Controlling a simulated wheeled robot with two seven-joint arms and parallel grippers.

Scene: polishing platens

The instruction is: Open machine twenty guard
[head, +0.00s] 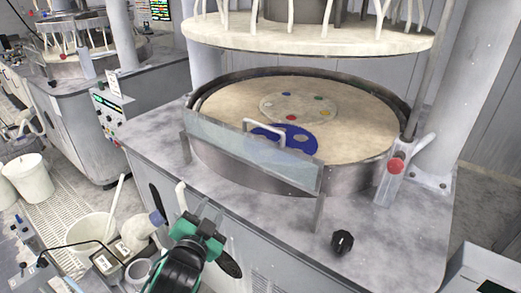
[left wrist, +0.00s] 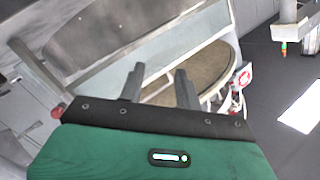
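The guard (head: 235,147) is a clear, upright panel along the front rim of the polishing machine, with a pale U-shaped handle (head: 281,124) at its top. It stands in front of the round tan platen (head: 345,125). No machine number is readable. My left gripper (head: 212,222), green and black, is in front of the machine, below and left of the guard and apart from it. In the left wrist view its two grey fingers (left wrist: 159,84) are spread with nothing between them. The platen (left wrist: 212,72) shows beyond them. My right gripper is not in view.
A blue carrier (head: 268,152) with holes lies on the platen. An upper plate (head: 310,38) hangs above. A red button (head: 395,165) is right of the guard and a black knob (head: 342,242) is on the front deck. Buckets (head: 92,228) stand at the left; another machine (head: 75,80) is behind.

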